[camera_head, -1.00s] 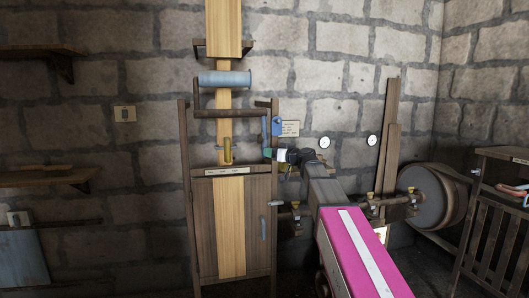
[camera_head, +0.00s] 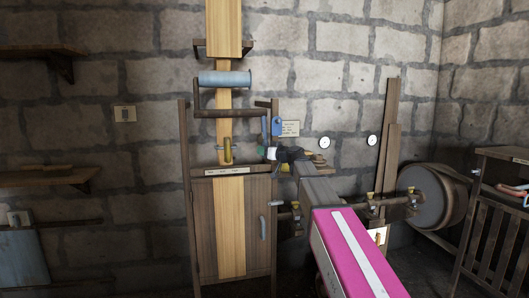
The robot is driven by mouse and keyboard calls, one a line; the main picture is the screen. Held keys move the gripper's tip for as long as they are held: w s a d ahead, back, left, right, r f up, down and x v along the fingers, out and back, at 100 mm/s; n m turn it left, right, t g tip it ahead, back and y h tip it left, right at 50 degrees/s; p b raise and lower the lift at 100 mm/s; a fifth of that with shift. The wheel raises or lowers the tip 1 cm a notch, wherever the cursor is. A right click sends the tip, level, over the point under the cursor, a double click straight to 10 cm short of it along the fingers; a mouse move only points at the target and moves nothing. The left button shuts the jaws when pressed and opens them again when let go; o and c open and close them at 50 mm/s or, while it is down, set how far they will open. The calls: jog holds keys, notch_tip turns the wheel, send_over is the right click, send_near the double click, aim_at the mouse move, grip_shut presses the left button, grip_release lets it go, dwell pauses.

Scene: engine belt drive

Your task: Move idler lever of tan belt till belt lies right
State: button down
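The tan belt (camera_head: 230,225) runs vertically down the wall-side frame and over the front of the wooden cabinet. A light blue roller (camera_head: 224,78) lies across it higher up, on a dark bracket. A brass-coloured piece (camera_head: 227,151) stands in front of the belt above the cabinet. Upright blue parts (camera_head: 277,126) sit at the frame's right post, likely the idler lever. My gripper (camera_head: 269,153) is just below these blue parts, close to the post. It is small and dark here, so I cannot tell whether it touches them or is open or shut.
A label plate (camera_head: 290,128) and two round gauges (camera_head: 325,142) are on the stone wall. A dark drum (camera_head: 428,192) stands at the right on a shaft with brass fittings. A slatted cart (camera_head: 495,215) is at the far right. Shelves (camera_head: 40,177) are at the left.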

jog(key=shift+s+d+r+m+g+h, duration=0.15)
jog(key=shift+s+r+g+h, duration=0.1)
jog(key=shift+s, duration=0.3)
jog(key=shift+s+d+r+m+g+h, duration=0.1)
jog(key=shift+s+d+m+g+h, duration=0.15)
jog(key=shift+s, duration=0.3)
jog(key=shift+s+d+r+m+g+h, duration=0.1)
jog(key=shift+s+r+g+h, duration=0.15)
jog(key=shift+s, duration=0.3)
jog(key=c, duration=0.8)
grip_release()
jog(key=shift+f, duration=0.1)
jog(key=v, duration=1)
jog(key=shift+s+d, duration=0.25)
jog(key=shift+d, duration=0.05)
